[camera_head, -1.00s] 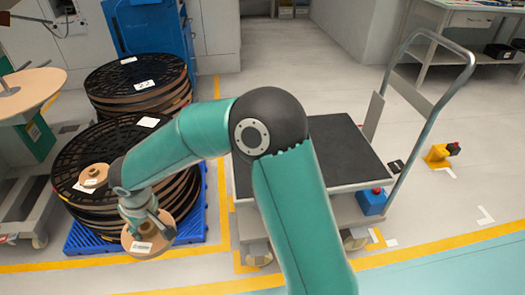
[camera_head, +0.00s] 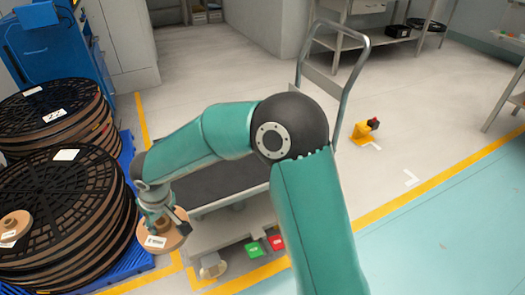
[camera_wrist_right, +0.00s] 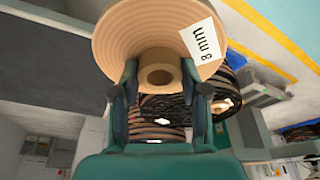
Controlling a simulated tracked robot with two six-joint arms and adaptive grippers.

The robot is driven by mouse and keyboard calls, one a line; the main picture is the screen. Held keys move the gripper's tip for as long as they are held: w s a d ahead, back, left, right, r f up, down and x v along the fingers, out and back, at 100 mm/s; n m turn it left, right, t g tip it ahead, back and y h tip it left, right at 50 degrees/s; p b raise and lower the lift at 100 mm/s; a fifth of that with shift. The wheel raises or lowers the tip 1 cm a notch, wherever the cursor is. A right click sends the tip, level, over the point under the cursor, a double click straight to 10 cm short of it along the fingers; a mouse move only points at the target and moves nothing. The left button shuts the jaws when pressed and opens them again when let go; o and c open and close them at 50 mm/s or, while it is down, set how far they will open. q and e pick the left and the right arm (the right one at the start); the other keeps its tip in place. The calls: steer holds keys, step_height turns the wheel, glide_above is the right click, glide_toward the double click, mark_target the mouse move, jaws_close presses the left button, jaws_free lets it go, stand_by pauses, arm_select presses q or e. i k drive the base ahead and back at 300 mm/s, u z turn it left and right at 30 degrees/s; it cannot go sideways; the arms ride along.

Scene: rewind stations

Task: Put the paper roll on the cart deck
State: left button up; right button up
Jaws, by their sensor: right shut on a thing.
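The paper roll (camera_head: 174,239) is a tan disc with a white label, at the lower left of the head view. My right gripper (camera_head: 167,218) is shut on its core and holds it off the floor, by the cart's left end. In the right wrist view the roll (camera_wrist_right: 125,40) shows its "8 mm" label and hollow core between the fingers of my right gripper (camera_wrist_right: 160,80). The cart deck (camera_head: 205,183) is dark grey and partly hidden behind my right arm. The roll appears outside the deck's near left edge. My left gripper is out of view.
Stacks of black reels (camera_head: 62,200) stand on a blue pallet (camera_head: 128,270) at the left, with another small roll (camera_head: 14,227) on top. The cart's handle (camera_head: 348,80) rises at its far right. A yellow item (camera_head: 362,131) stands on open floor beyond.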

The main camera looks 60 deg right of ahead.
mark_target(212, 167)
steer(key=z, duration=0.4)
steer(key=i, duration=1)
steer(key=u, duration=0.05)
